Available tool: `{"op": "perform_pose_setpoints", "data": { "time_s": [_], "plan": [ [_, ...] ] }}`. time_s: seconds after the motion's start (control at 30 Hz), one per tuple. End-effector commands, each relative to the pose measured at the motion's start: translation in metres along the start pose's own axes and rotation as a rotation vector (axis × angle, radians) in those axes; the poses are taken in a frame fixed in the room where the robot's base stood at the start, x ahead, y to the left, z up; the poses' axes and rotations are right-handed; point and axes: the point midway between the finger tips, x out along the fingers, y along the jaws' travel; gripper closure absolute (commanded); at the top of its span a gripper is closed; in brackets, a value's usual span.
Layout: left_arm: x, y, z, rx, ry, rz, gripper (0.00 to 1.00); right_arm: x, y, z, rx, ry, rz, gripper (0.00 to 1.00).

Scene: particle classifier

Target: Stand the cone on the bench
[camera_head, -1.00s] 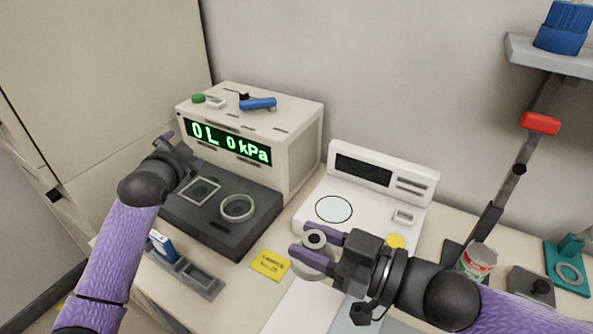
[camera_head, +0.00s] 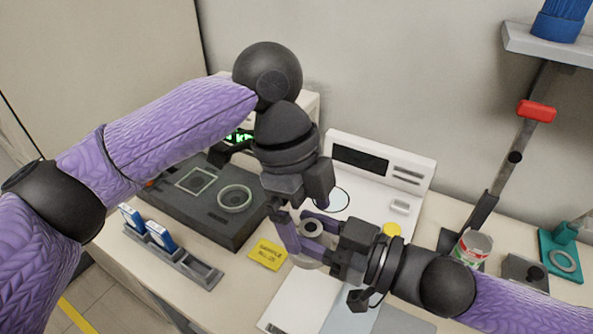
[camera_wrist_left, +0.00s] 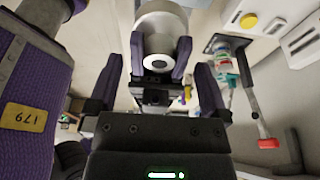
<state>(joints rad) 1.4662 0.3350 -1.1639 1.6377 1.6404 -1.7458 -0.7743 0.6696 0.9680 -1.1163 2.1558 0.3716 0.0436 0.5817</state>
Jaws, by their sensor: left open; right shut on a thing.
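The cone (camera_head: 313,227) is a pale grey, round piece with a small top hole and a wider flange. My right gripper (camera_head: 318,240) is shut on it and holds it above the bench (camera_head: 225,265). It also shows in the left wrist view (camera_wrist_left: 162,22), between two purple fingers of my right gripper (camera_wrist_left: 160,56). My left gripper (camera_head: 294,240) is open close by the cone in the head view, its arm reaching across from the left. In the left wrist view, the left fingers (camera_wrist_left: 158,85) stand apart on either side.
A white balance (camera_head: 375,190) stands behind the grippers. A dark instrument (camera_head: 210,212) stands to the left, partly hidden by my left arm. A slotted grey rack (camera_head: 190,262), a yellow note (camera_head: 267,254) and a can (camera_head: 473,245) are on the bench. A stand rises at right.

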Motion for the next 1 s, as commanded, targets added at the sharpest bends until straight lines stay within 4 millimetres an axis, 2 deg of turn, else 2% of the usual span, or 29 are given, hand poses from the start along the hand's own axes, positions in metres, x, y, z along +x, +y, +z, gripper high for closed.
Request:
{"op": "perform_pose_setpoints", "data": {
  "time_s": [0.1, 0.2, 0.33, 0.57, 0.97, 1.0],
  "plan": [
    [0.025, 0.000, 0.000, 0.000, 0.000, 0.001, 0.00, 0.000, 0.000, 0.000, 0.000, 0.001, 0.000, 1.00],
    [0.039, 0.000, 0.000, -0.001, 0.001, 0.000, 0.00, 0.000, 0.000, 0.000, 0.000, 0.001, 0.000, 1.00],
    [0.047, -0.001, 0.000, -0.001, 0.002, -0.002, 0.00, 0.000, 0.000, -0.001, -0.001, 0.001, 0.000, 1.00],
    [0.048, -0.001, 0.000, -0.002, 0.002, -0.003, 0.00, 0.000, 0.000, -0.001, -0.001, 0.001, 0.000, 1.00],
    [0.048, -0.001, 0.000, -0.002, 0.002, -0.005, 0.85, 0.000, -0.001, 0.000, 0.000, 0.001, -0.001, 1.00],
    [0.047, -0.001, 0.000, -0.002, 0.002, -0.006, 0.86, 0.000, -0.001, 0.000, 0.000, 0.001, -0.002, 0.49]
  ]
}}
